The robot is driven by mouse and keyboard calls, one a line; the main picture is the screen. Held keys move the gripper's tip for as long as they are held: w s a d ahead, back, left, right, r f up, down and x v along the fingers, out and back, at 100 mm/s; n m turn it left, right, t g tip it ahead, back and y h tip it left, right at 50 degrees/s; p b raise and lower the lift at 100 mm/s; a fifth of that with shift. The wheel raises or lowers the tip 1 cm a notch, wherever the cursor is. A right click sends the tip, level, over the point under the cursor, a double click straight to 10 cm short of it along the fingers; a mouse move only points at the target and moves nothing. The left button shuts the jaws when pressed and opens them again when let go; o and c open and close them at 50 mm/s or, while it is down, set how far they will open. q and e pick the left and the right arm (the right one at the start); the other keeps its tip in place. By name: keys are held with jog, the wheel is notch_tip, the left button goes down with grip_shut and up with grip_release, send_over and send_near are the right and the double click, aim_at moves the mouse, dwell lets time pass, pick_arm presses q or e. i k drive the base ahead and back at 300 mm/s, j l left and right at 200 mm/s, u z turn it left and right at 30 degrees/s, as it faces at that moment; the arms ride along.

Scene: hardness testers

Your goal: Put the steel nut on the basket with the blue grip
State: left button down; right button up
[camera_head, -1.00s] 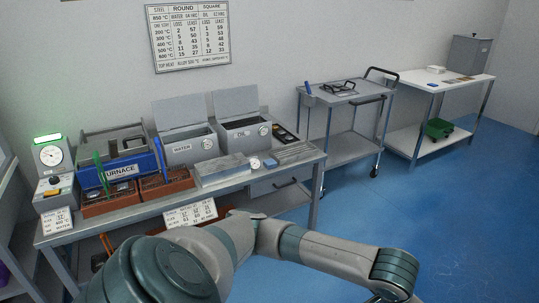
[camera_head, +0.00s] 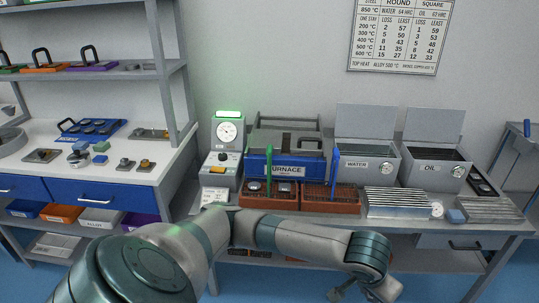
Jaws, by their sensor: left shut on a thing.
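The basket with the blue grip (camera_head: 330,205) is a brown wire-mesh tray on the bench in front of the furnace. Its blue grip (camera_head: 334,166) stands upright. A like basket with a green grip (camera_head: 268,201) stands directly to its left, with round metal pieces showing at it. My left arm reaches across the front, and my left gripper (camera_head: 342,291) is low at the bottom edge, in front of the bench and apart from the baskets. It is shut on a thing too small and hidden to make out. I cannot pick out the steel nut for sure. My right gripper is not in view.
Behind the baskets stand the blue-fronted furnace (camera_head: 292,165) and a dial tester (camera_head: 228,150). Water (camera_head: 368,165) and oil (camera_head: 436,172) tanks stand to the right, with a ribbed metal block (camera_head: 398,203) in front. A shelved workbench (camera_head: 60,170) with small metal parts is at the left.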

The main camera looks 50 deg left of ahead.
aim_at(316, 192)
jog(key=i+j+u, duration=0.15)
jog(key=i+j, duration=0.15)
jog(key=j, duration=0.2)
jog(key=i+j+u, duration=0.15)
jog(key=i+j, duration=0.15)
jog(key=j, duration=0.2)
jog(key=i+j+u, duration=0.15)
jog(key=i+j, duration=0.15)
jog(key=j, duration=0.15)
